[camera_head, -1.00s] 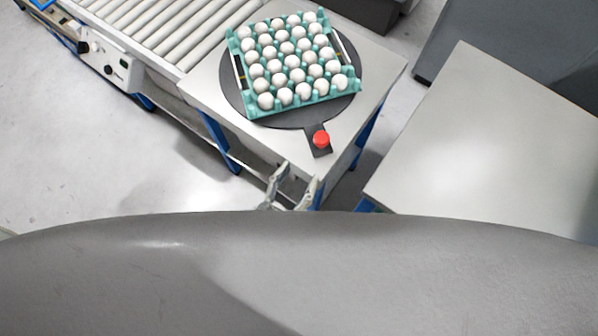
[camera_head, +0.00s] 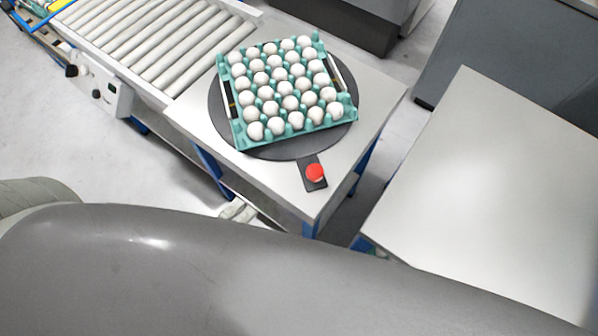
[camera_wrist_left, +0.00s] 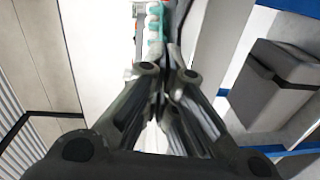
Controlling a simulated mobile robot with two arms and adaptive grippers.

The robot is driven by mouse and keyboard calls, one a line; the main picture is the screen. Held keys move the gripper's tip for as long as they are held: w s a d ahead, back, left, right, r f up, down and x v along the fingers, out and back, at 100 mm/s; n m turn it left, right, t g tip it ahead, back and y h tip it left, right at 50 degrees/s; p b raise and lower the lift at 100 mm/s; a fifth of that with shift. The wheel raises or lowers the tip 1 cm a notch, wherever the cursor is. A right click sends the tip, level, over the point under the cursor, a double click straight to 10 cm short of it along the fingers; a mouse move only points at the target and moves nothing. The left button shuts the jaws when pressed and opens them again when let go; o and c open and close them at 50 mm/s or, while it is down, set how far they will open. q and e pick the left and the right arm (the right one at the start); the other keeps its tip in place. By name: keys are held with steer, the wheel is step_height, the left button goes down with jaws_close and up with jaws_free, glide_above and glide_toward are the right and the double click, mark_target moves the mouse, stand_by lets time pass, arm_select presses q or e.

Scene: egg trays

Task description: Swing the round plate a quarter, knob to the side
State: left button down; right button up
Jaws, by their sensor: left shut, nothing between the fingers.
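The round dark plate (camera_head: 284,150) lies on a light table, with a short handle pointing toward me and a red knob (camera_head: 315,173) on the handle's end. A teal tray (camera_head: 237,128) full of white eggs sits on the plate. My right gripper is out of view.
A roller conveyor (camera_head: 160,45) joins the table at the upper left, with a white control box (camera_head: 100,85) on its side. A bare light table (camera_head: 490,180) stands to the right across a gap. Dark grey boxes stand at the back.

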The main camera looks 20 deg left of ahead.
arm_select(q)
steer(key=x, duration=0.5)
steer(key=p+x, duration=0.1)
steer(key=x, duration=0.3)
steer(key=shift+w+d+r, duration=0.1)
steer(key=shift+w+r, duration=0.1)
steer(key=shift+w, duration=0.2)
steer(key=shift+w+d+f+p, duration=0.1)
steer(key=shift+w+d+p, duration=0.15)
steer(key=shift+d, duration=0.35)
steer(key=shift+w+d+f+p, duration=0.1)
steer(key=shift+w+d, duration=0.1)
steer(key=shift+d, duration=0.35)
steer(key=shift+w+d+f, duration=0.15)
steer(key=shift+w+d, duration=0.1)
steer(key=shift+d, duration=0.4)
steer(key=shift+d, duration=0.15)
